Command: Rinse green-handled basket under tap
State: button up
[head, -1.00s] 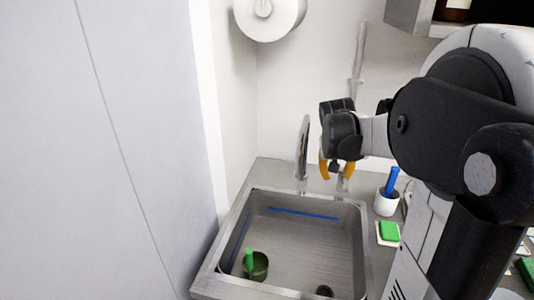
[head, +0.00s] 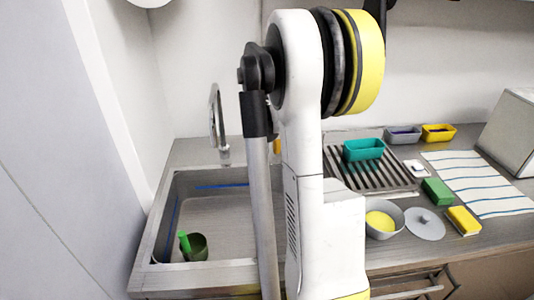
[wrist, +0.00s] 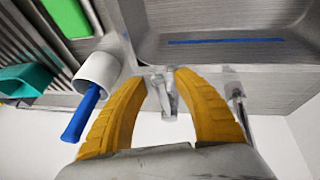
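The green-handled basket (head: 198,246) sits in the left part of the sink (head: 156,222), its green handle sticking up. The curved metal tap (head: 215,118) stands behind the sink; its post also shows in the wrist view (wrist: 238,102). My gripper (wrist: 161,76) has two yellow fingers, spread apart and empty. A small metal fitting (wrist: 163,92), perhaps the tap's lever, shows between the fingers; I cannot tell whether they touch it. In the head view my arm hides nearly all of the gripper and the right part of the sink.
A white cup (wrist: 98,72) with a blue handle (wrist: 82,112) stands beside the fingers. Right of the sink are a drying rack (head: 395,178) with a teal tub (head: 364,149), a grey bowl (head: 385,229), a round lid (head: 425,224), sponges (head: 464,220) and a striped cloth (head: 484,184).

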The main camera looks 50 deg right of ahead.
grip_shut()
jog(key=shift+s+d+n+t, duration=0.4)
jog(key=shift+s+d+n, duration=0.5)
jog(key=shift+d+n, duration=0.2)
grip_release()
